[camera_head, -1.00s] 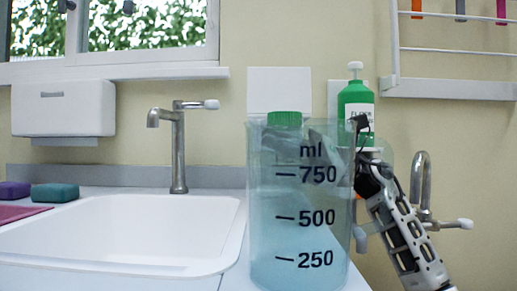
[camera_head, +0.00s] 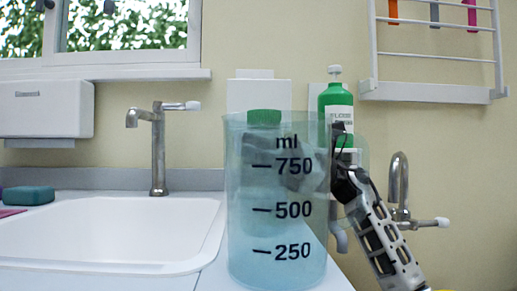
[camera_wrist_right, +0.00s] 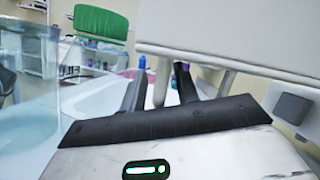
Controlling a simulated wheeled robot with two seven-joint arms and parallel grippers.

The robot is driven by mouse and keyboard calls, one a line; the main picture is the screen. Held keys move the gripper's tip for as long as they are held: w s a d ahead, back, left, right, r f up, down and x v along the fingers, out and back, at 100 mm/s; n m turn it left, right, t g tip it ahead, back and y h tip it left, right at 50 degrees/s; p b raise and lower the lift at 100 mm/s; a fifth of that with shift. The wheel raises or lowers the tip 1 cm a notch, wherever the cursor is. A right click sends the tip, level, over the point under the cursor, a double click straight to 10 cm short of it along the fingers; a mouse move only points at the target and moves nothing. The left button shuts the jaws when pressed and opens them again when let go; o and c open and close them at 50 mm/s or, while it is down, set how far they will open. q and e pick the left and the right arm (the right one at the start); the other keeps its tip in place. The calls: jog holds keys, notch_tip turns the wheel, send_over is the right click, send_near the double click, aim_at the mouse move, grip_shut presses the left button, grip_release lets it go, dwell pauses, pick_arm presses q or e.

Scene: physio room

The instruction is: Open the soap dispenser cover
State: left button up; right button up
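A green bottle with a white pump top (camera_head: 335,99) is mounted on the wall at centre right in the head view. A white wall panel (camera_head: 259,93) is left of it, perhaps part of a dispenser; I cannot tell which part is the cover. My right gripper (camera_head: 306,172) shows blurred through the clear beaker, below the bottle. In the right wrist view its fingers (camera_wrist_right: 160,82) are apart beneath a large white body (camera_wrist_right: 225,40). A pale bar shows between the fingers; contact is unclear. My left gripper is not in view.
A large clear beaker (camera_head: 277,225) stands in front. A sink (camera_head: 120,235) with a tap (camera_head: 158,150) is left; another tap (camera_head: 400,190) is right. A rack (camera_head: 435,92) hangs upper right.

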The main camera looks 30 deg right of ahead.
jog(key=shift+d, duration=0.15)
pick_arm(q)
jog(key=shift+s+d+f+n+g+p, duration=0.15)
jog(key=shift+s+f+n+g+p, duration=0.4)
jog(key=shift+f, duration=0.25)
pick_arm(e)
jog(key=v, duration=1.5)
jog(key=shift+d+f, duration=0.2)
jog(key=shift+d, duration=0.05)
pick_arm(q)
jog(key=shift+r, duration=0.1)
pick_arm(e)
jog(key=shift+s, duration=0.15)
